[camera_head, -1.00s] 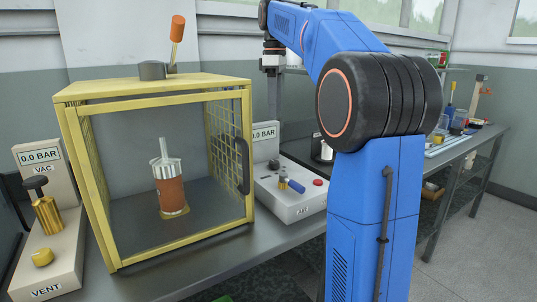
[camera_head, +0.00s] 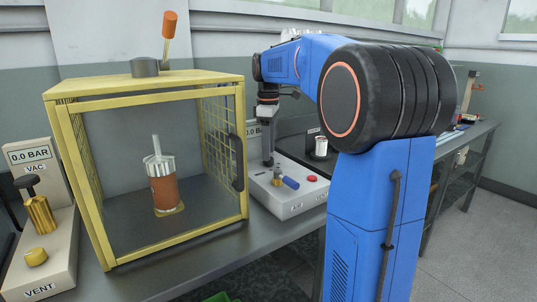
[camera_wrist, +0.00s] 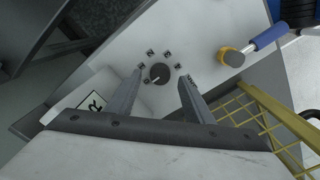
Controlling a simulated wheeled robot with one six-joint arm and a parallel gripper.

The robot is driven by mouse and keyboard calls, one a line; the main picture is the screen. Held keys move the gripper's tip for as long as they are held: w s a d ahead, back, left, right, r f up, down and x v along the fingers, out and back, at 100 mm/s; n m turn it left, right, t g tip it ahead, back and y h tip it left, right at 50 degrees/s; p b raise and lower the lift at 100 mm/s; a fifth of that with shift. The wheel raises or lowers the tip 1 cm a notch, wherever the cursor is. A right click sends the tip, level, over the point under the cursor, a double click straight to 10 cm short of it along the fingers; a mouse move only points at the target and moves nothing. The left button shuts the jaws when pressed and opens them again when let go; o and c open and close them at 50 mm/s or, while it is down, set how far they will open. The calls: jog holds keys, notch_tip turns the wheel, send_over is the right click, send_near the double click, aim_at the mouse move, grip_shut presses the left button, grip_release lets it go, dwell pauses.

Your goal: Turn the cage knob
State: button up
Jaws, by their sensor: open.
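My gripper (camera_head: 267,162) is open over the white control panel (camera_head: 300,203) to the right of the yellow cage. In the wrist view my gripper (camera_wrist: 160,77) has its two fingers apart on either side of a small round dial or knob (camera_wrist: 158,73) with dark marks around it. I cannot tell whether the fingers touch it. That dial is hidden in the head view. Inside stands a brown cylinder with a silver top (camera_head: 166,190).
A blue-handled brass valve (camera_head: 290,183) and a red button (camera_head: 311,179) are near my gripper on the panel. An orange-handled lever (camera_head: 168,25) rises from the cage top. A VAC/VENT unit (camera_head: 55,245) stands at left. The cage mesh also shows in the wrist view (camera_wrist: 240,108).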

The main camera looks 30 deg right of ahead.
jog(key=shift+f, duration=1.1)
jog(key=c, duration=1)
jog(key=shift+c, duration=0.2)
